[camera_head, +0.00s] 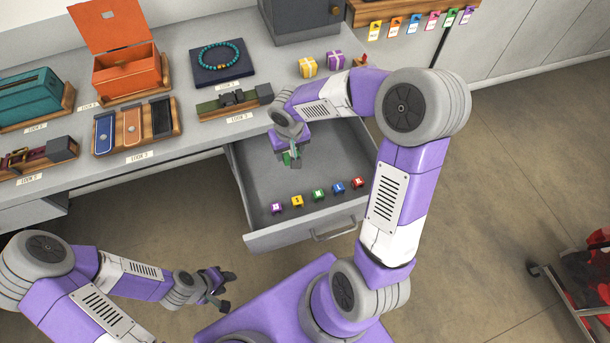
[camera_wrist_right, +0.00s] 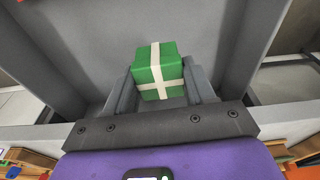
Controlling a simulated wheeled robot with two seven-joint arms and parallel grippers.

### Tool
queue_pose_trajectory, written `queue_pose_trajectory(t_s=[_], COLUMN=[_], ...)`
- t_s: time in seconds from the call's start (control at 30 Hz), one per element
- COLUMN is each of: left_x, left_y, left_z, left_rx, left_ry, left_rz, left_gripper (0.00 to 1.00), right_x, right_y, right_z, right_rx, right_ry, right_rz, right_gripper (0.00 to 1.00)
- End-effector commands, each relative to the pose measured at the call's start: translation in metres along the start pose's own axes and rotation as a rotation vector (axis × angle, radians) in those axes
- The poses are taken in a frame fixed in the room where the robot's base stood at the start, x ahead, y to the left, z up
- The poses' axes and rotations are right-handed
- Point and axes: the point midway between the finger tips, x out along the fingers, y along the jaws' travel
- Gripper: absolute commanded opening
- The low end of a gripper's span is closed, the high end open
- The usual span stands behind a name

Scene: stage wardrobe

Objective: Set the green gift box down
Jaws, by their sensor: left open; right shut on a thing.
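The green gift box (camera_wrist_right: 152,77) with white ribbon sits between the fingers of my right gripper (camera_wrist_right: 162,95), which is shut on it. In the head view the right gripper (camera_head: 291,156) is over the open drawer (camera_head: 246,192), towards its back left part, and the green gift box shows only as a small bit of green, mostly hidden by the gripper. I cannot tell whether the box touches the drawer floor. My left gripper (camera_head: 221,287) is open and empty, low in front of the counter and left of the drawer.
Several small coloured cubes (camera_head: 319,194) stand in a row near the drawer's front. The drawer floor behind them looks clear. On the counter are a yellow gift box (camera_head: 308,67), a purple gift box (camera_head: 335,60), a bracelet on a dark stand (camera_head: 221,72) and an open orange box (camera_head: 127,72).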

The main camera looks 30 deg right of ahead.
Motion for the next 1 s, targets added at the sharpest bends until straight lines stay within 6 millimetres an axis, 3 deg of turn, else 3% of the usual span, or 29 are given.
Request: queue_pose_trajectory(t_s=[0.03, 0.1, 0.33, 0.83, 1.0], left_x=[0.014, 0.021, 0.03, 0.059, 0.063], left_y=[-0.005, -0.008, -0.011, -0.022, -0.024], left_z=[-0.001, -0.001, -0.002, -0.003, -0.003], left_rx=[0.0, 0.0, 0.0, 0.0, 0.0], left_ry=[0.0, 0.0, 0.001, 0.001, 0.0], left_rz=[0.0, 0.0, 0.0, 0.0, 0.0], left_gripper=[0.43, 0.43, 0.43, 0.43, 0.43], right_x=[0.01, 0.012, 0.022, 0.1, 0.111], right_y=[0.005, 0.009, 0.015, 0.013, 0.013], right_z=[-0.001, -0.002, -0.002, 0.011, 0.012], right_rx=[0.017, 0.03, 0.047, 0.045, 0.046], right_ry=[0.003, 0.001, -0.003, -0.006, -0.002], right_rz=[0.0, 0.0, -0.002, -0.002, -0.003], right_gripper=[0.24, 0.24, 0.24, 0.24, 0.24])
